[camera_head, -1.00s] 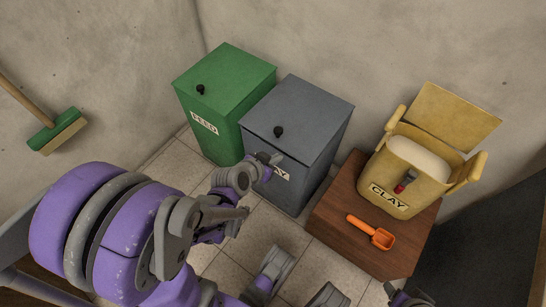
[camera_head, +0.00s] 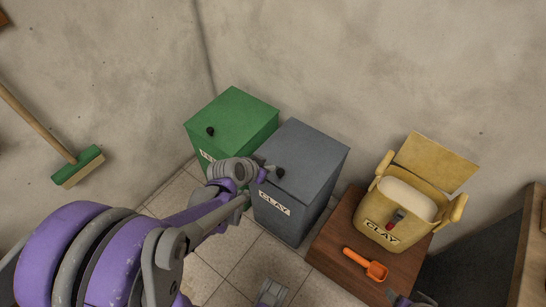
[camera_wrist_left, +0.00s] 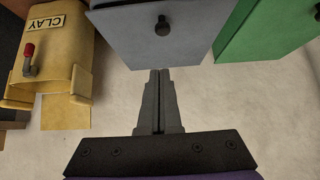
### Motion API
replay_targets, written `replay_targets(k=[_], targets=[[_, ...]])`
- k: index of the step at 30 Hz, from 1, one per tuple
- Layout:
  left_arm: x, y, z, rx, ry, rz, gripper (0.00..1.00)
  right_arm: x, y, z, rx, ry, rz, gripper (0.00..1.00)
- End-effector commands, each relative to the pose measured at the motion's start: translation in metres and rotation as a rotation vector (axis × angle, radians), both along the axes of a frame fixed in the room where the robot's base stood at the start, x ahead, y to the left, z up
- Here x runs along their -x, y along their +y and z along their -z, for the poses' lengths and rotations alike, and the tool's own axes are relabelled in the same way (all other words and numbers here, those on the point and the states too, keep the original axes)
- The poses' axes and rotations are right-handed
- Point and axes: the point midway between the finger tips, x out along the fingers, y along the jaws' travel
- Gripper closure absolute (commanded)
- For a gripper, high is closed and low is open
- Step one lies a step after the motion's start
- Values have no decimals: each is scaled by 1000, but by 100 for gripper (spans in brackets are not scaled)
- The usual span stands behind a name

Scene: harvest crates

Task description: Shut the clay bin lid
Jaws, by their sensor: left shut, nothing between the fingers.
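The grey clay bin (camera_head: 275,228) carries a CLAY label on its front. Its flat grey lid (camera_head: 305,152), with a dark knob (camera_head: 280,173), lies level on the bin, with no clear gap visible. In the left wrist view the lid (camera_wrist_left: 130,35) and its knob (camera_wrist_left: 162,27) are at the top. My left gripper (camera_head: 266,171) is shut and empty at the lid's front-left edge, close to the knob. In the left wrist view its fingertips (camera_wrist_left: 159,72) lie by the lid's edge; I cannot tell whether they touch it.
A green bin (camera_head: 238,115) stands close on the left. On the right, a brown stand (camera_head: 330,245) bears a yellow CLAY container (camera_head: 375,210) with its flap up and an orange scoop (camera_head: 368,265). A broom (camera_head: 78,165) leans at the left wall.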

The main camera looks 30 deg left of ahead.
Motion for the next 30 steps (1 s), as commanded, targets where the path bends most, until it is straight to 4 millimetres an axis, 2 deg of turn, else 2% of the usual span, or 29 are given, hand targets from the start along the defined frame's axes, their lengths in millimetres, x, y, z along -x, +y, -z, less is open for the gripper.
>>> replay_targets(k=[1, 5, 11, 21, 25, 30], targets=[[-2, 1, -10, 0, 5, 6, 100, 0, 0, -9, 0, -3, 0, 35], [-6, 1, -8, 1, 15, 13, 100, 0, 0, -8, 0, -3, 0, 35], [-25, -1, 17, -1, 16, 14, 100, 1, 0, 5, 0, 2, 0, 35], [-72, -5, 71, 1, 15, 13, 100, 1, 0, 25, 0, 8, 0, 35], [-68, -4, 90, 1, 15, 11, 100, 0, 0, 32, 0, 11, 0, 35], [-68, -4, 102, 1, 14, 11, 100, 0, 0, 36, 0, 12, 0, 35]])
